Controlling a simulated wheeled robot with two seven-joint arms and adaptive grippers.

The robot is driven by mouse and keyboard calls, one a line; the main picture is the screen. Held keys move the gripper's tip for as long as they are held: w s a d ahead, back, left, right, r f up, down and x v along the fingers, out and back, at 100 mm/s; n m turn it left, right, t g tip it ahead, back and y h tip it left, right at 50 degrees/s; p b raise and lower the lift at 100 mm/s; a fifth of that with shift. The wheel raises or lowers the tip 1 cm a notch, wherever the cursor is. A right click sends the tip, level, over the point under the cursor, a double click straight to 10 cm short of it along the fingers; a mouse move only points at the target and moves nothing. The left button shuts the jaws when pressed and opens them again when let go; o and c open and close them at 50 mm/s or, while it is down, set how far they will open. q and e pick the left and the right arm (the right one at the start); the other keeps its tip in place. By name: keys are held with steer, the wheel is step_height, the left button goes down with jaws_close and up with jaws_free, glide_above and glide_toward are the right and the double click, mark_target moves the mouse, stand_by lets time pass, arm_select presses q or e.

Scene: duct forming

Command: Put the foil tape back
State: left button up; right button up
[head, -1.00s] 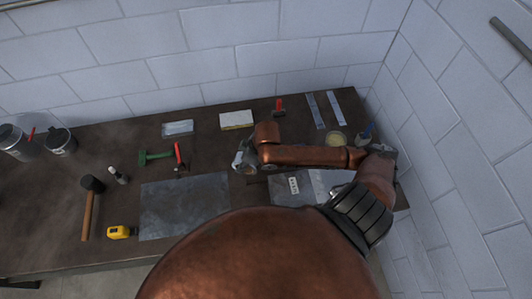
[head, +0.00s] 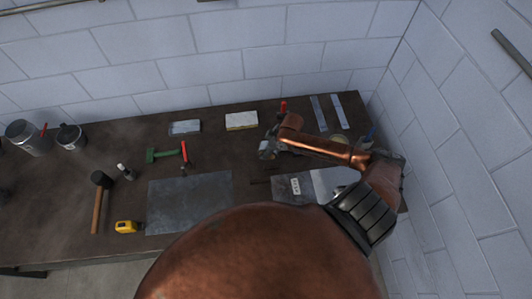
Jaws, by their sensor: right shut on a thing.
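My right gripper (head: 268,150) is above the middle of the bench, left of my copper-coloured forearm. It is shut on a small silvery-grey thing, which looks like the foil tape; gripper and tape are hard to tell apart at this size. A pale yellowish round thing (head: 340,141) lies on the bench at the right, partly hidden behind my arm. My left gripper is not in view.
The dark bench (head: 110,207) holds a grey metal sheet (head: 189,203), a mallet (head: 101,183), a yellow tape measure (head: 126,227), green-handled (head: 163,155) and red-handled (head: 184,153) tools, a pale block (head: 241,121) and metal strips (head: 319,112). A white wall stands behind.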

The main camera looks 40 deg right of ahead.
steer(key=shift+w+d+f, duration=0.1)
steer(key=shift+d+f, duration=0.15)
steer(key=shift+f, duration=1.6)
steer(key=o, duration=1.3)
steer(key=shift+f, duration=0.15)
steer(key=v, duration=1.2)
steer(key=shift+b, duration=0.35)
